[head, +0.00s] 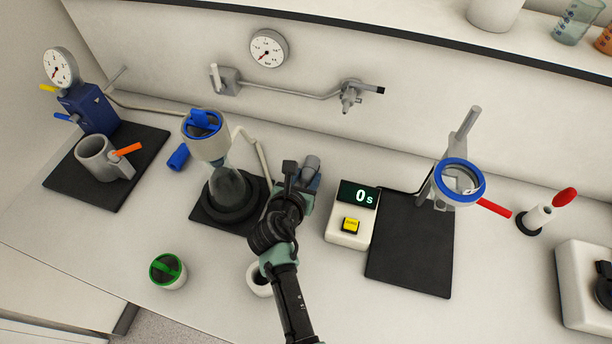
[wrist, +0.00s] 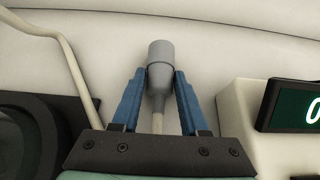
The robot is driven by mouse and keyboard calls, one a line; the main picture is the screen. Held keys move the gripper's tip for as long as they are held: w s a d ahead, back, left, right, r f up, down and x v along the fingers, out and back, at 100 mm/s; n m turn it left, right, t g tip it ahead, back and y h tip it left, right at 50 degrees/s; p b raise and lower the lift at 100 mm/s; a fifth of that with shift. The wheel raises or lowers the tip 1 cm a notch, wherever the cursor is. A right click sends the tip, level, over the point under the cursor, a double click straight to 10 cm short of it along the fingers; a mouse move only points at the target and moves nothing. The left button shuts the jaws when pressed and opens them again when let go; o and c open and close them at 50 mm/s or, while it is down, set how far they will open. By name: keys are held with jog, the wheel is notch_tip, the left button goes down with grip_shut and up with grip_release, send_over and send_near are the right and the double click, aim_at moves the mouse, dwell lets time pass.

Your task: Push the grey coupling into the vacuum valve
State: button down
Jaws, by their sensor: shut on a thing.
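My gripper (head: 305,180) is shut on the grey coupling (wrist: 160,66), a stepped grey cylinder with its wide end pointing away from the wrist. The blue fingers (wrist: 160,90) sit on either side of its narrower part, and a pale hose (wrist: 158,122) runs back from it between them. In the head view the coupling (head: 311,163) shows just beyond the fingers, above the bench. A grey wall fitting with a nozzle and black-tipped handle (head: 350,95), seemingly the vacuum valve, is higher up on the back wall. The coupling is clear of it.
A filter flask with a blue-topped funnel (head: 207,140) stands left of my gripper on a black mat. A timer (head: 352,215) reading 0 s stands to the right, beside a black plate with a ring stand (head: 455,180). A gauge (head: 268,49) hangs on the wall.

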aim_at(306, 177)
jog(key=shift+r, duration=0.15)
notch_tip(306, 177, up, 5)
jog(key=p, duration=0.6)
